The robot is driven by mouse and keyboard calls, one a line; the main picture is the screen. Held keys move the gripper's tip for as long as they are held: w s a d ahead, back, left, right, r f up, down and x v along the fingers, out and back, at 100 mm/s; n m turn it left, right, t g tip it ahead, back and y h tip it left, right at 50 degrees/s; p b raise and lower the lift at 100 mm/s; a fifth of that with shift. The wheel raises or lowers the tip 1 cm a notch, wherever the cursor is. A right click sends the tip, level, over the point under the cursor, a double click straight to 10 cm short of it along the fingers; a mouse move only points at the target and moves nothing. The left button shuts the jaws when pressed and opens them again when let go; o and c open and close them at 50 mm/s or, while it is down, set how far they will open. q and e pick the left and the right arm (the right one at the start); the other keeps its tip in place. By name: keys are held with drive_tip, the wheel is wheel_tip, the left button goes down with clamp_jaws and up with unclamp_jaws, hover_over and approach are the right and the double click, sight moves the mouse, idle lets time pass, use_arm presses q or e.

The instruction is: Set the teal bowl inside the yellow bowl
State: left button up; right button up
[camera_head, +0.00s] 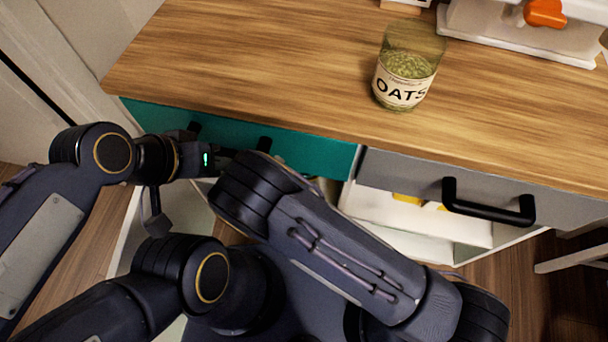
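I cannot make out the teal bowl. Two small yellow pieces (408,198) show in the white-walled space under the grey drawer; I cannot tell whether they belong to the yellow bowl. The arm from the left reaches the black handle of the teal drawer front (312,152). My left gripper (228,160) is at that handle, dark against dark, and I cannot tell whether its fingers are closed on it. My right arm crosses the lower middle in front of the cabinet. I cannot make out its gripper's fingers.
The wooden countertop (250,60) carries a glass jar of oats (405,70). A white appliance with an orange part (545,13) stands at the back right. The grey drawer (540,195) has a protruding black handle (488,208). The countertop's left part is clear.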

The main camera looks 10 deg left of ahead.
drive_tip(key=p+v, duration=0.1)
drive_tip(key=v, duration=0.6)
drive_tip(key=shift+s+a+r+p, duration=0.15)
drive_tip(key=shift+a+r+p, duration=0.05)
drive_tip(key=shift+p, duration=0.15)
